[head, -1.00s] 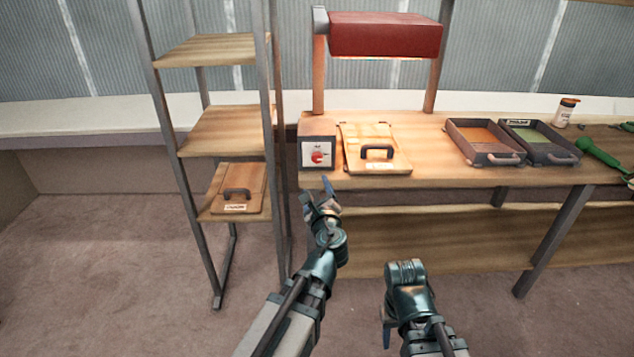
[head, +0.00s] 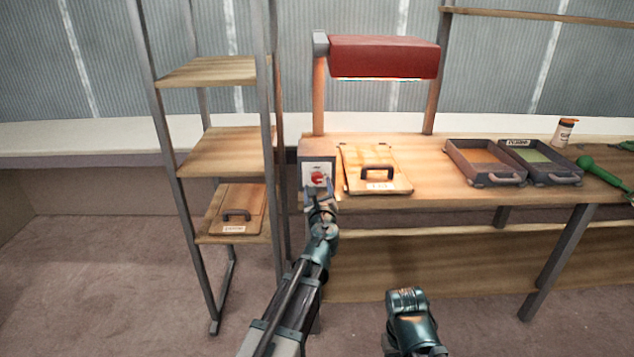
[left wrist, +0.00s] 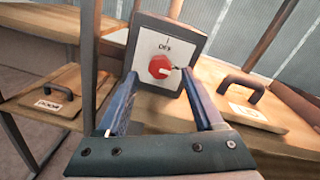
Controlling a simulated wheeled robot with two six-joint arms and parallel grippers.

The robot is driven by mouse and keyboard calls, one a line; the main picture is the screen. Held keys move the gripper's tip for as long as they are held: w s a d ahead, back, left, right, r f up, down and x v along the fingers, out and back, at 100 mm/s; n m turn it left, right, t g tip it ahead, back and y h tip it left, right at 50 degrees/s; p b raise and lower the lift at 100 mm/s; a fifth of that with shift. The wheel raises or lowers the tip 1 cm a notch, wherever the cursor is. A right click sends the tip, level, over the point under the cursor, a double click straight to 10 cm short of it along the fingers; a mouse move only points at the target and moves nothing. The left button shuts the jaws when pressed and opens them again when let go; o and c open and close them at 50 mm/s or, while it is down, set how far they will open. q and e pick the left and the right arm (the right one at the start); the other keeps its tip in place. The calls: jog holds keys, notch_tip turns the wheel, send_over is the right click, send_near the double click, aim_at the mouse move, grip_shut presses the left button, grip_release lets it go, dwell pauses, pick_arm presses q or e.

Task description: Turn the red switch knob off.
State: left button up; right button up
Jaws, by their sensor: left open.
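The red switch knob (head: 317,178) sits on the white plate of a grey box at the left front of the bench. It is larger in the left wrist view (left wrist: 160,67), with a pale pointer mark towards the right and small lettering above. My left gripper (head: 319,188) is open in front of the box. In the left wrist view its two fingers (left wrist: 160,76) stand either side of the knob's lower part, apart from it as far as I can see. My right forearm shows at the lower right, but its gripper fingers do not.
A red lamp hood (head: 384,57) with a lit underside hangs above the bench. A wooden lid with a handle (head: 377,184) lies right of the box. Two trays (head: 485,181) lie farther right. A shelf rack (head: 168,150) stands close on the left.

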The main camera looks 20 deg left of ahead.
aim_at(317, 178)
pick_arm(q)
jog(key=shift+x, duration=1.85)
grip_shut()
